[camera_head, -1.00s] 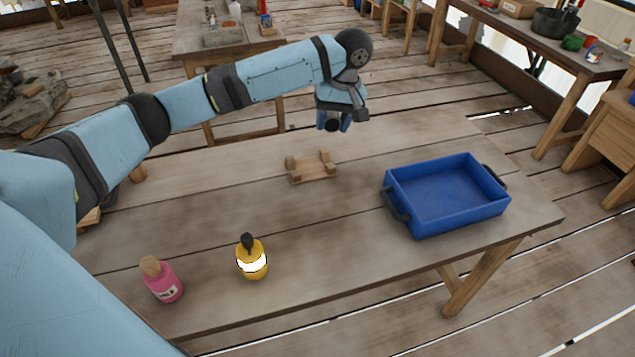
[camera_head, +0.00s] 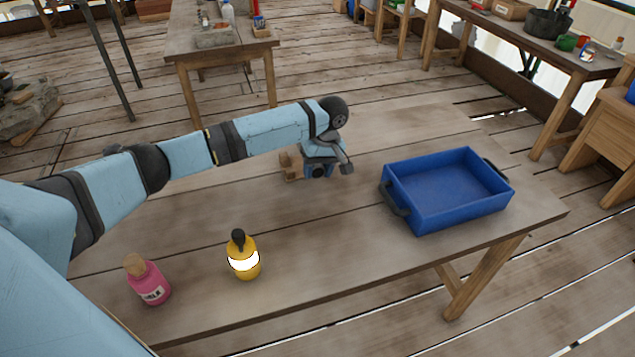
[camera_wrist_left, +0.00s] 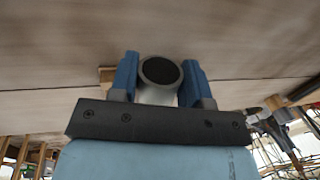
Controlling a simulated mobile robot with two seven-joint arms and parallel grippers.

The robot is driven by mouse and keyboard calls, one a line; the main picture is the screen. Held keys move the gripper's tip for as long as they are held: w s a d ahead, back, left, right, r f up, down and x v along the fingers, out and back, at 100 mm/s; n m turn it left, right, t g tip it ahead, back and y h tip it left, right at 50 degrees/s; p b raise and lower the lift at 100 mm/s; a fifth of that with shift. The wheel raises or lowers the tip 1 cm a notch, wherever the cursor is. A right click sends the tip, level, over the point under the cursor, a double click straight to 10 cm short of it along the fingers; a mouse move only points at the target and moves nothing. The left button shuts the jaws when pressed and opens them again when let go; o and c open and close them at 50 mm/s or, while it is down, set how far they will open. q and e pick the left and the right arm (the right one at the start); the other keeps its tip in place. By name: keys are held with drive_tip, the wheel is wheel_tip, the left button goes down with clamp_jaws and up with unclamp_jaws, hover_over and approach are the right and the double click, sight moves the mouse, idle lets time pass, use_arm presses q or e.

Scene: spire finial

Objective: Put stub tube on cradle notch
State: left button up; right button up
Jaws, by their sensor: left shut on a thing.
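My left gripper (camera_head: 319,171) is low over the table at the cradle and largely hides it in the head view. In the left wrist view its two blue fingers (camera_wrist_left: 158,78) are shut on the stub tube (camera_wrist_left: 160,95), a short pale grey tube with a dark round end facing the camera. The wooden cradle (camera_head: 287,166) shows only its left part in the head view. A bit of it shows beside the left finger in the wrist view (camera_wrist_left: 105,74). Whether the tube touches the notch is hidden. My right gripper is not in view.
A blue tray (camera_head: 447,215) with dark handles stands right of the cradle. A yellow bottle (camera_head: 244,262) with a black top and a pink bottle (camera_head: 149,285) stand at the front left. The table (camera_head: 330,260) is clear between them and the tray.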

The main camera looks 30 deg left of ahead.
sight(319, 177)
use_arm(q)
drive_tip(key=x, duration=0.4)
drive_tip(key=shift+w+d+f, duration=0.15)
drive_tip(key=shift+w+d, duration=0.1)
drive_tip(key=shift+d, duration=0.05)
drive_tip(key=shift+f, duration=0.3)
drive_tip(key=o, duration=1.1)
drive_tip(key=shift+f, duration=0.1)
drive_tip(key=v, duration=1.2)
drive_tip(key=shift+r+p, duration=0.4)
drive_tip(key=shift+r, duration=0.05)
